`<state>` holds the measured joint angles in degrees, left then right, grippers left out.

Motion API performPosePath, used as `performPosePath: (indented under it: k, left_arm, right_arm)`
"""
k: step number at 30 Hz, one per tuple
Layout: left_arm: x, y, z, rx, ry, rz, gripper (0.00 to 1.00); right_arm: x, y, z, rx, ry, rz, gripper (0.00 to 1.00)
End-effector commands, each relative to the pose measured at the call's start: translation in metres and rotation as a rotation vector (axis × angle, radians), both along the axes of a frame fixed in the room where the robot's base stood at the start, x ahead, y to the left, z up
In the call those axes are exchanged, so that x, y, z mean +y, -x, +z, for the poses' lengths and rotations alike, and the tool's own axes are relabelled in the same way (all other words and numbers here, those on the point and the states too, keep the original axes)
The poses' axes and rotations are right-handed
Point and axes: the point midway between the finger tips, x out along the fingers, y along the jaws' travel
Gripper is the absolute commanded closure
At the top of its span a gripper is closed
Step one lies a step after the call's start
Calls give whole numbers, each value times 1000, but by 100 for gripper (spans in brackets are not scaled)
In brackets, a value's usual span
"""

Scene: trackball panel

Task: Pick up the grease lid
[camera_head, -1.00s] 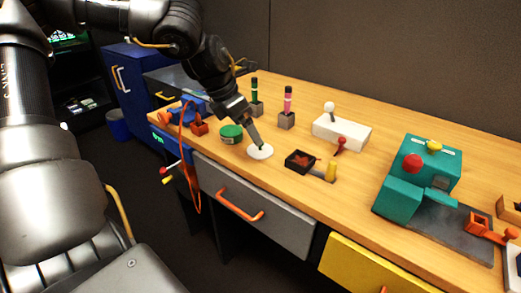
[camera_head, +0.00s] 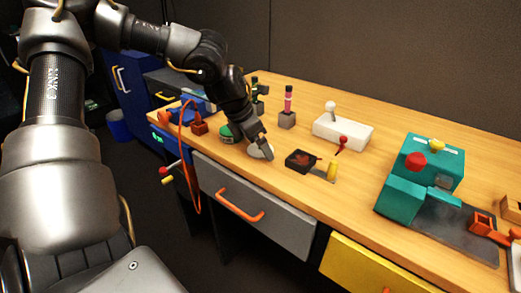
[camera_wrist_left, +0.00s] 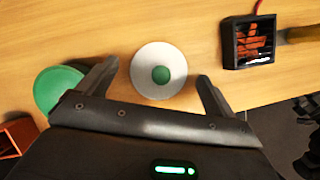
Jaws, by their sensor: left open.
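A white round disc with a green knob in its middle (camera_wrist_left: 145,82) lies flat on the wooden table; it looks like the grease lid. It also shows in the head view (camera_head: 257,151), partly hidden by my gripper. My left gripper (camera_wrist_left: 158,72) is open and empty. Its two fingers are apart on either side of the disc's near part, with gaps to the disc on both sides. A green round tin (camera_head: 227,134) stands just left of the disc; its green top (camera_wrist_left: 58,86) is close to the left finger in the wrist view. My right gripper is not in view.
A black tray with red pieces (camera_head: 300,160) lies right of the disc. Pens in blocks (camera_head: 287,118), a white box with a knob (camera_head: 342,131) and a teal machine (camera_head: 418,180) stand farther along. The table's front edge is close.

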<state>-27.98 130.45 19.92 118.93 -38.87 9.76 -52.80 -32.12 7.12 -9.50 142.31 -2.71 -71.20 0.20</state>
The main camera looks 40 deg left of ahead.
Motion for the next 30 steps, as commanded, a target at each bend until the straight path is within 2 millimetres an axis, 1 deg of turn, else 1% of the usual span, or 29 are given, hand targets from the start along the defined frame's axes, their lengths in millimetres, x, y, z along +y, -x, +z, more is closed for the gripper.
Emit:
performPosePath:
  k: [2,12,13,23,26,29,30]
  left_arm:
    - [0,0,0,0,0,0,8]
    - [0,0,0,0,0,0,52]
    - [0,0,0,0,0,0,56]
    - [0,0,2,0,-1,0,56]
    - [0,0,7,-2,-1,1,56]
    - [0,0,18,-3,-1,0,56]
    - [0,-1,24,-3,-2,0,56]
  right_arm:
    - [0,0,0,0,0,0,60]
    - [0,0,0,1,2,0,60]
    - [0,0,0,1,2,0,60]
    - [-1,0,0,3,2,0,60]
    - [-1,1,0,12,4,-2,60]
    - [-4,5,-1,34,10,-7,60]
    - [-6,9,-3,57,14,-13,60]
